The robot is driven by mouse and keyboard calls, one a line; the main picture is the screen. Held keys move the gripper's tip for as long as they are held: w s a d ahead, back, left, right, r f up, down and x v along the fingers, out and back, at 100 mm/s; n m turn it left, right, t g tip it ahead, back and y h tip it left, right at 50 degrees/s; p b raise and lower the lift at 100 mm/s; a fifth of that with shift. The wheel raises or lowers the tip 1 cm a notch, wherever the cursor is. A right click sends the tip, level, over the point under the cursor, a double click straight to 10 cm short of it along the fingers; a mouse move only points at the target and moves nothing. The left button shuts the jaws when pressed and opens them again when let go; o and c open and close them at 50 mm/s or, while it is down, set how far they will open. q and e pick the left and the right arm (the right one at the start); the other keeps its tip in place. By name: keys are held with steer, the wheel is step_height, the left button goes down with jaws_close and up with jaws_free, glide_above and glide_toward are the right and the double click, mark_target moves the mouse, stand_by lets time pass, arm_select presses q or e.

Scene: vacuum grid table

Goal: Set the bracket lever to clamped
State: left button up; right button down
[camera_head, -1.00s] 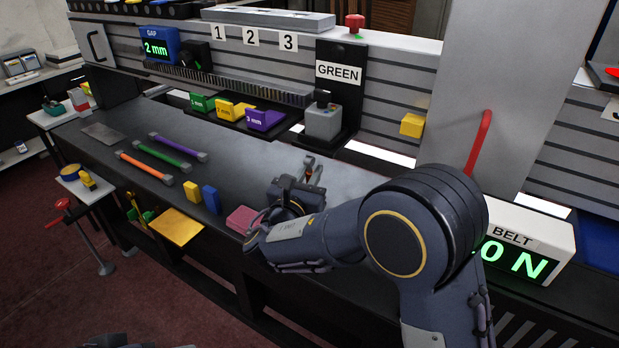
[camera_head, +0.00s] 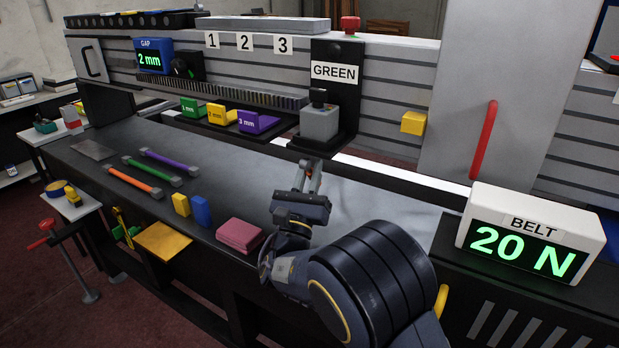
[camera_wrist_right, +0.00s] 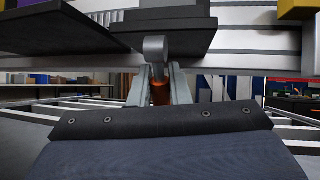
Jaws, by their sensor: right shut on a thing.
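The black bracket (camera_head: 335,85) with the GREEN label stands at the table's back edge and carries a grey block (camera_head: 319,124) with a black top. My right gripper (camera_head: 309,178) is at table height just in front of it, pointing away from me. In the wrist view, its two grey fingers (camera_wrist_right: 159,88) are closed around an orange-brown part (camera_wrist_right: 160,93), below a grey round-ended lever piece (camera_wrist_right: 155,47) under a dark plate. I take this for the bracket lever; the fingers hide much of it, so I cannot read its setting. My left gripper is not in view.
A belt display (camera_head: 530,246) reading 20 N stands at the right, below a red handle (camera_head: 484,140). A pink block (camera_head: 240,235), blue block (camera_head: 201,210) and yellow block (camera_head: 181,204) lie left of my gripper. Coloured rods (camera_head: 154,172) lie farther left. The table middle is clear.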

stand_by(0.3)
steer(key=c, duration=1.4)
jaws_free()
steer(key=v, duration=0.8)
steer(key=shift+w+r+p, duration=0.1)
steer(key=shift+r+p, duration=0.15)
steer(key=shift+p, duration=0.1)
steer(key=c, duration=0.4)
steer(key=s+r+n+g+y+p, duration=0.1)
steer(key=p, duration=0.3)
steer(key=s+r+g+y+p, duration=0.1)
steer(key=g+p, duration=0.1)
steer(key=p, duration=0.2)
steer(key=shift+s+d+r+n+y+p, duration=0.1)
steer(key=shift+d+r+n+y+p, duration=0.15)
steer(key=shift+d+n+y+p, duration=0.15)
jaws_close()
steer(key=s+n+g+y+p, duration=0.25)
steer(key=s+g+p, duration=0.25)
steer(key=s+p, duration=0.35)
steer(key=a+r+p+x, duration=0.1)
steer(key=p+x, duration=0.2)
steer(key=x, duration=1)
steer(key=shift+w+r+y, duration=0.3)
steer(key=shift+w+y, duration=0.05)
steer(key=shift+w, duration=0.4)
